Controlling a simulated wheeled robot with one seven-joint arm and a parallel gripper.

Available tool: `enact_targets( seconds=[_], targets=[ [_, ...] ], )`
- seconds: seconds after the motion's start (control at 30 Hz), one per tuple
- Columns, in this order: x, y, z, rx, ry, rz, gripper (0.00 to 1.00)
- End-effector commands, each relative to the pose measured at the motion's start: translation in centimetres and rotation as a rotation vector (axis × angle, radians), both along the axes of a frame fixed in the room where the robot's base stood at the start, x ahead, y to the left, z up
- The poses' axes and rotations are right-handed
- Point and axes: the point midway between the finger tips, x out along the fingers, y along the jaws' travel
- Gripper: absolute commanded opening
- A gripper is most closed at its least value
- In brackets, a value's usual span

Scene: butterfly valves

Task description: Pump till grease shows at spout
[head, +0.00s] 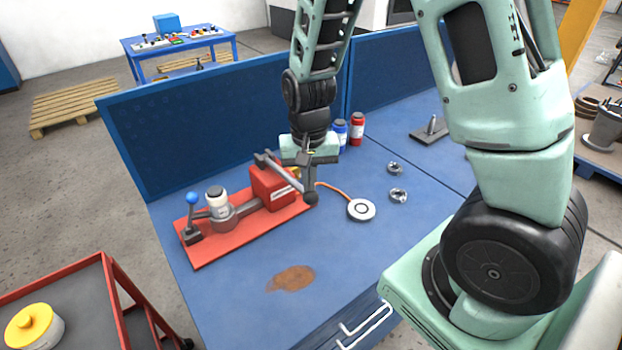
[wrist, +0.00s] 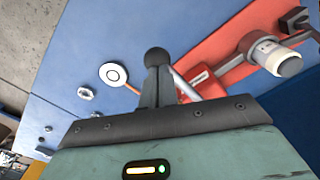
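The pump stands on a red baseplate (head: 225,245), with a red box (head: 270,186), a grey body (head: 232,214) and a white canister (head: 215,196). A blue ball (head: 192,198) tops a thin stick at its left end. A grey lever (head: 283,176) slants down to a black ball knob (head: 311,199); the knob also shows in the wrist view (wrist: 156,57). My gripper (head: 309,185) points down at the lever's knob end, its fingers (wrist: 157,85) close together and shut against it. I cannot make out a spout or any grease at it.
An orange hose (head: 333,188) runs to a round white disc (head: 361,209). Two small metal parts (head: 398,195) lie to the right. Blue and red bottles (head: 357,129) stand behind, before the blue panel (head: 220,135). A brown stain (head: 291,278) marks the clear front of the bench.

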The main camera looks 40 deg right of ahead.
Motion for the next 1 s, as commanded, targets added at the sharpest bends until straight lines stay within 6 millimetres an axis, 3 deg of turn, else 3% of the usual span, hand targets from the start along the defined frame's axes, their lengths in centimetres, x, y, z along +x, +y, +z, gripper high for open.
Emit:
enact_targets(
  seconds=[0.13,0.27,1.0],
  targets=[
    [-0.2,0.0,-1.7,0.000,0.000,0.000,0.00],
    [-0.1,0.0,-1.1,0.000,-0.001,0.000,0.00],
    [1.0,0.0,6.1,0.000,0.002,0.000,0.00]
  ],
)
